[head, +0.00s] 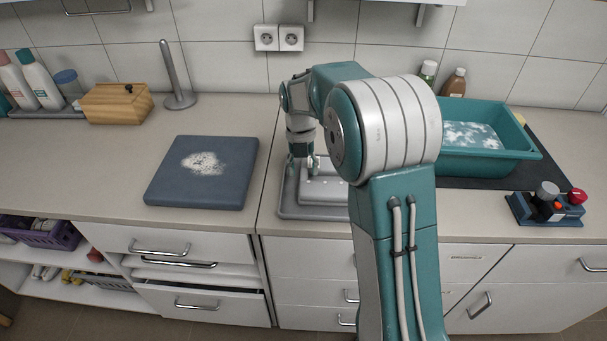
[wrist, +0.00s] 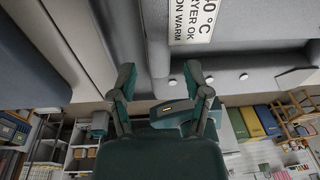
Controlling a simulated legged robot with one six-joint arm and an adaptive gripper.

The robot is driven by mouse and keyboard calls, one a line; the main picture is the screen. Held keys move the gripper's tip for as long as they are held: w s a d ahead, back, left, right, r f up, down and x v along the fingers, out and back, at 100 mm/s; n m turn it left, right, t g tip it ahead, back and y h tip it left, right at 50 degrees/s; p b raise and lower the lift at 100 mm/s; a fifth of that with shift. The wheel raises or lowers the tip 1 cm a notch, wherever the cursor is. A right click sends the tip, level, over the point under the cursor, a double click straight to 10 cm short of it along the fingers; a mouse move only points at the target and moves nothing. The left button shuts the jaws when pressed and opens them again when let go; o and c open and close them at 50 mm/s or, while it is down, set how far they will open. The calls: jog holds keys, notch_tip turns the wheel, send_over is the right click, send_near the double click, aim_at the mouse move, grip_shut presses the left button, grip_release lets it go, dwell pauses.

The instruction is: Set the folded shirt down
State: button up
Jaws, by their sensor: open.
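A grey folded piece that looks like the shirt (head: 322,192) lies on a flat grey base (head: 298,212) near the counter's front edge, partly hidden by my arm. In the wrist view the grey surface (wrist: 240,60) fills the upper middle, with several round button-like dots and a white label (wrist: 192,18) reading "dryer ok". My gripper (head: 303,164) points down at the left end of the grey piece. In the wrist view my gripper (wrist: 160,75) has its two fingers spread apart below the grey surface. I cannot tell whether a finger touches it.
A dark blue slab (head: 215,190) with a white patch lies to the left. A teal tub (head: 490,158) with white foam stands on a dark mat to the right, behind a small rack of knobbed items (head: 546,207). A wooden box (head: 117,103) and grey post (head: 178,85) stand behind.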

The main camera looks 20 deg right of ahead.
notch_tip(320, 180, up, 9)
jog(key=w, duration=0.1)
jog(key=s+r+m+t, duration=0.2)
jog(key=s+r+m, duration=0.4)
jog(key=s+m, duration=0.15)
jog(key=s+f+m+t, duration=0.1)
jog(key=s+m+t, duration=0.4)
jog(key=s+m, duration=1.6)
jog(key=m, duration=0.4)
jog(key=shift+s, duration=0.2)
